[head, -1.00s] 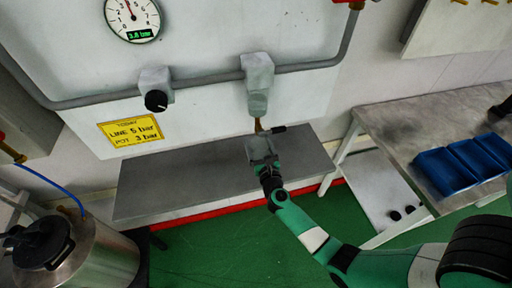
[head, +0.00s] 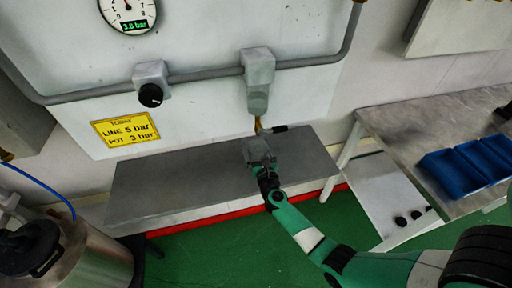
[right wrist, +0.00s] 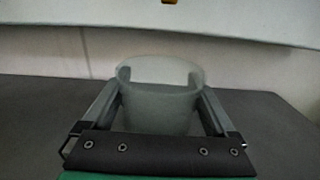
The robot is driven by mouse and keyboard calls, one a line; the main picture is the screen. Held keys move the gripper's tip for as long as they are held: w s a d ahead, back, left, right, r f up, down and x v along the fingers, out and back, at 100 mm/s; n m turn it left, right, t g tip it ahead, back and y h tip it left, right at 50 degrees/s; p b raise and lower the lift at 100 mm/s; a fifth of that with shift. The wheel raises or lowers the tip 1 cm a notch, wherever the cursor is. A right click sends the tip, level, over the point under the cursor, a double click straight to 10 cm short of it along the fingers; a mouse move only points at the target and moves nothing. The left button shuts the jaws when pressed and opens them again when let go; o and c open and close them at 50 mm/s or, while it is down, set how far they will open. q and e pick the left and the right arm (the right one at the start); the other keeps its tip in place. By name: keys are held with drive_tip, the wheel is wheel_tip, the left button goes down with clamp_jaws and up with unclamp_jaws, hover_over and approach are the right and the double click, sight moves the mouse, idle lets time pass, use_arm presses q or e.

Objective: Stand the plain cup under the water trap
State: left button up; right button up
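The water trap (head: 258,82) is a grey housing on the wall pipe, with a brass drain (head: 258,126) and a dark lever at its bottom. My right gripper (head: 259,150) is just below the drain, over the grey bench. In the right wrist view a pale translucent cup (right wrist: 160,100) stands upright between the two fingers of my right gripper (right wrist: 160,78), which lie against its sides. The gripper body hides the cup's base, so I cannot tell whether it touches the bench. The cup cannot be made out in the head view. My left gripper is not in view.
The grey bench top (head: 170,185) is clear to the left. A black regulator knob (head: 150,95), a gauge (head: 128,14) and a yellow note (head: 125,128) are on the wall panel. A steel pot (head: 95,260) stands lower left. Blue trays (head: 455,172) lie on the right table.

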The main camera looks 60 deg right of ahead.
drive_tip(key=shift+o, duration=0.2)
drive_tip(key=shift+a+r, duration=0.1)
drive_tip(key=shift+r, duration=0.1)
drive_tip(key=p+v, duration=0.2)
drive_tip(key=v, duration=1)
drive_tip(key=shift+f+p, duration=0.1)
drive_tip(key=shift+p, duration=0.25)
